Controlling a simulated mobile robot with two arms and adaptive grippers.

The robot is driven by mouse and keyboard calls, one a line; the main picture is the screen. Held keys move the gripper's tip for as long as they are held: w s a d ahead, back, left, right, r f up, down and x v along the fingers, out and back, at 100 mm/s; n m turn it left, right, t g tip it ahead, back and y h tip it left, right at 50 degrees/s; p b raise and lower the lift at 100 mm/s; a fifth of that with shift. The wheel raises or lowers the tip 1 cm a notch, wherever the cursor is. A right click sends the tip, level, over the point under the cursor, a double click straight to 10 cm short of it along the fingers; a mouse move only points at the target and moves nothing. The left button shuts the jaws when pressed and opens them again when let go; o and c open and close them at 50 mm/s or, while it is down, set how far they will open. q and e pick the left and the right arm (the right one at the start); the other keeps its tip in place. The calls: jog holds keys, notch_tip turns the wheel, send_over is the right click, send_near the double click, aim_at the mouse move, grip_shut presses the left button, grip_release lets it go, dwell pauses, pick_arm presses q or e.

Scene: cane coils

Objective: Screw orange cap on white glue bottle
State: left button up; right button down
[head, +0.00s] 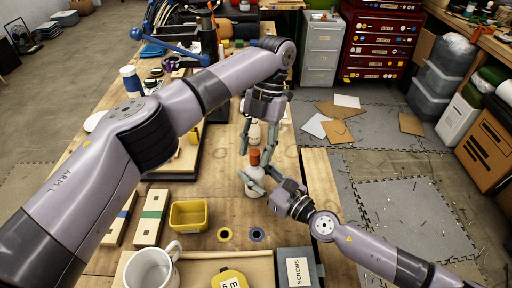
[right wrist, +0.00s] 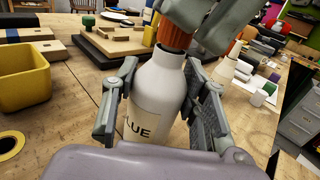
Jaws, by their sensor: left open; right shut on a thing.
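The white glue bottle (head: 254,186) stands upright on the wooden bench. In the right wrist view the bottle (right wrist: 158,88) shows a label ending in "LUE". My right gripper (head: 262,182) is shut on its body, with a finger on each side. The orange cap (head: 255,157) is at the top of the bottle's neck; it also shows in the right wrist view (right wrist: 174,34). I cannot tell how tight it sits. My left gripper (head: 256,152) is open and points down, its fingers either side of the cap. One left finger partly hides the cap in the right wrist view.
A yellow bin (head: 188,215), a white mug (head: 153,268), tape rolls (head: 257,234) and a grey SCREWS box (head: 297,268) lie nearer on the bench. Another white bottle (right wrist: 230,62) stands behind the glue bottle. Wooden blocks (head: 152,217) lie at the left.

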pick_arm(q)
jog(key=shift+r, duration=2.3)
pick_arm(e)
jog(key=shift+f, duration=0.1)
